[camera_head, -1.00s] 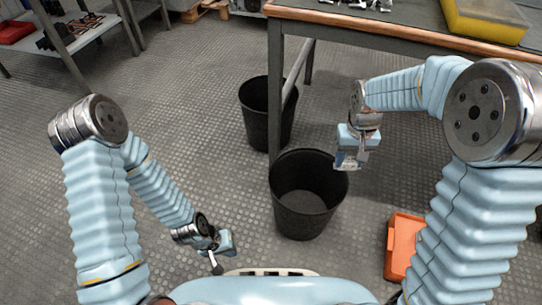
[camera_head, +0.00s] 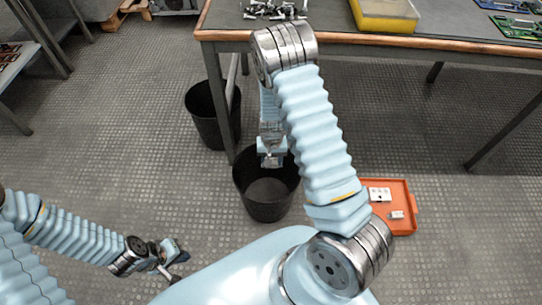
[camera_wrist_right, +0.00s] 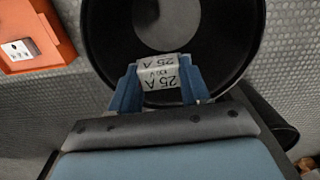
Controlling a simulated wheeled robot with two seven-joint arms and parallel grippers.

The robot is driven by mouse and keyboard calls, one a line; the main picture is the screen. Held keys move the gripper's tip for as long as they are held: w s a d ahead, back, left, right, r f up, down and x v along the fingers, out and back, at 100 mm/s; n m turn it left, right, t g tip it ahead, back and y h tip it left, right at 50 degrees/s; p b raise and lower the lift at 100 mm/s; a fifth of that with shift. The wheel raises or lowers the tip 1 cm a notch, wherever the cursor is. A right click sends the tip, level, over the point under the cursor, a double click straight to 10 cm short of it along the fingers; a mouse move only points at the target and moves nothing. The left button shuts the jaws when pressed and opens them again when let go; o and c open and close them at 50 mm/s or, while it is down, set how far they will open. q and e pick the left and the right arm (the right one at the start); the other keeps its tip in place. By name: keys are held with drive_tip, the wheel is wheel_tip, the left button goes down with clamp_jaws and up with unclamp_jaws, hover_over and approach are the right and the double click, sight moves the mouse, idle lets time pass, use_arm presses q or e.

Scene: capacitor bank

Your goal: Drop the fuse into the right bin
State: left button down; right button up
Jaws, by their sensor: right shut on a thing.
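The fuse (camera_wrist_right: 160,73) is a pale block marked "25 A". In the right wrist view it sits between the blue fingers of my right gripper (camera_wrist_right: 158,85), which is shut on it. In the head view my right gripper (camera_head: 271,158) hangs over the far part of the right bin (camera_head: 266,209), a black round bin. The wrist view shows the open mouth of this bin (camera_wrist_right: 245,35) behind the fuse. My left gripper (camera_head: 172,262) is low at the left, away from the bins; its finger gap is not clear.
A second black bin (camera_head: 205,125) stands behind and left, near the table leg. An orange tray (camera_head: 408,222) with small white parts lies on the floor at right. The table (camera_head: 330,37) bears a yellow container (camera_head: 385,15) and metal parts.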

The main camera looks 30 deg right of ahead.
sight(272, 166)
wheel_tip(272, 166, down, 4)
drive_tip(key=b, duration=0.2)
drive_tip(key=shift+f+b, duration=0.1)
drive_tip(key=shift+b, duration=0.2)
drive_tip(key=o, duration=1.2)
wheel_tip(272, 166, up, 14)
drive_tip(key=shift+f+p, duration=0.1)
drive_tip(key=shift+p, duration=0.85)
